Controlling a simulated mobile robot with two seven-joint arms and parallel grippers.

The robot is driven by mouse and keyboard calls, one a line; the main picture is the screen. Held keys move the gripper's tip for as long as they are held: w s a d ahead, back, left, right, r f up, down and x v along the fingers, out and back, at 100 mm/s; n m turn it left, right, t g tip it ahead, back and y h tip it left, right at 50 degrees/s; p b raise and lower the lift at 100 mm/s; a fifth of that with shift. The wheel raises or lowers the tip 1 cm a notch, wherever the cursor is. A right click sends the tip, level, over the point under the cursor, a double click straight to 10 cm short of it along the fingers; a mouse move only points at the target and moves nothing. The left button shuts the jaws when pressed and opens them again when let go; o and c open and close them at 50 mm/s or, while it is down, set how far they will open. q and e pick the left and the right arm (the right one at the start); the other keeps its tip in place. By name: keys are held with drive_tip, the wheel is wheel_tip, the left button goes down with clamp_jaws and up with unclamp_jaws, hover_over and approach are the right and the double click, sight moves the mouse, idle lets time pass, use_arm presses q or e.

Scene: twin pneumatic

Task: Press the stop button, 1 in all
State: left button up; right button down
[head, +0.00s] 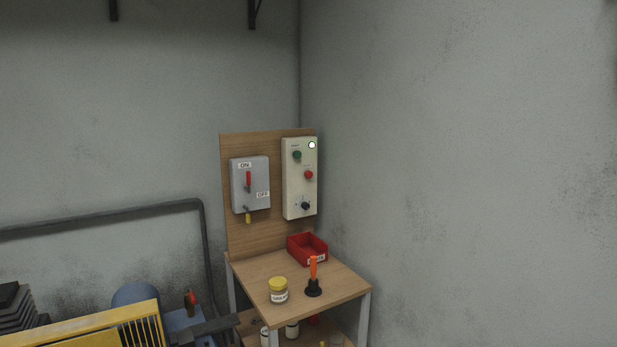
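The red button (309,174), which I take as the stop button, sits on the cream control box (299,187) fixed to the wooden back board. Its label is too small to read. A green button (297,155) is above it to the left. A round lamp (312,145) at the box's top right corner looks lit, whitish green. A black rotary knob (305,205) is low on the box. Nothing covers the red button. Neither of my grippers can be made out in the head view.
A grey switch box (250,200) with a red lever by ON hangs left. The wooden table (262,266) below holds a red bin (301,257), a yellow-lidded jar (278,290) and an orange-handled tool (313,275). Yellow machinery (95,325) stands lower left. A wall is close right.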

use_arm(q)
drive_tip(key=shift+c, duration=0.3)
clamp_jaws()
idle(1.3)
